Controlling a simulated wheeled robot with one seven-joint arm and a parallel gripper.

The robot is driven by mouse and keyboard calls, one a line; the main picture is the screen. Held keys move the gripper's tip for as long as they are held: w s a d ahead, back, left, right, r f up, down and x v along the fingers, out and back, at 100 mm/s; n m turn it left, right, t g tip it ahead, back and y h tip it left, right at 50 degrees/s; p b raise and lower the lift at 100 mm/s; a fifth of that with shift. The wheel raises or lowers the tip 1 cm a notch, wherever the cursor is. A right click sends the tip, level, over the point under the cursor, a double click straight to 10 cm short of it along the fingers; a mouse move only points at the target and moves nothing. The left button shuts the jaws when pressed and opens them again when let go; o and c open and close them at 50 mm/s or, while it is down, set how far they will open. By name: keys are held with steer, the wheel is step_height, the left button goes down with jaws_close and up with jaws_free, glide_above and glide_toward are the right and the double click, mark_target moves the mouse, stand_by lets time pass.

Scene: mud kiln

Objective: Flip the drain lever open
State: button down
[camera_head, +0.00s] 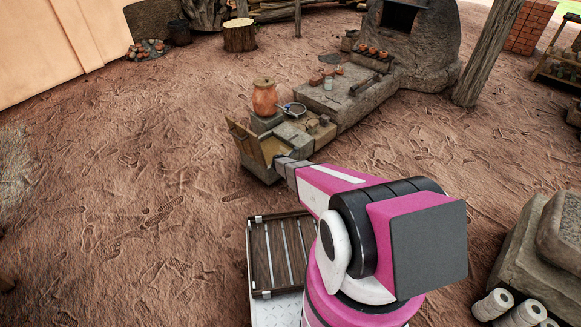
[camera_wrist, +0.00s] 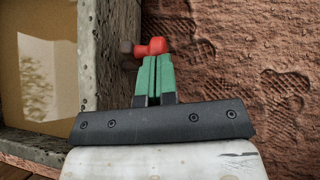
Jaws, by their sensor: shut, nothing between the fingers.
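A red knob-ended lever (camera_wrist: 152,47) shows in the wrist view, at the outer side of a grey frame wall. A dark reddish-brown round piece (camera_wrist: 127,52) sits at its left end, against the wall. My gripper (camera_wrist: 154,72) has its green fingers shut together with nothing between them. The fingertips are right at the lever, overlapping its lower edge in the picture; I cannot tell whether they touch it. In the head view my arm reaches to the low trough (camera_head: 258,169), and the lever cannot be made out there.
The trough's inside, with tan liquid or clay (camera_wrist: 45,65), lies left of the wall. Bare earth (camera_wrist: 235,50) lies to the right. A kiln (camera_head: 425,45) stands behind.

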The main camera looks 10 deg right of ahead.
steer(key=shift+w+d+g+y, duration=0.2)
steer(key=shift+w+d+y, duration=0.1)
steer(key=shift+w+d, duration=0.35)
steer(key=shift+w+d+g+y, duration=0.2)
steer(key=shift+w+d+y, duration=0.15)
steer(key=shift+d, duration=0.45)
steer(key=shift+w+d+f, duration=0.5)
steer(key=shift+w+d, duration=0.2)
steer(key=shift+d, duration=0.2)
steer(key=shift+w+d+f, duration=0.1)
steer(key=shift+w+d, duration=0.05)
steer(key=s+r, duration=0.3)
steer(key=r, duration=1.1)
steer(key=shift+a, duration=0.35)
steer(key=shift+s+f, duration=0.1)
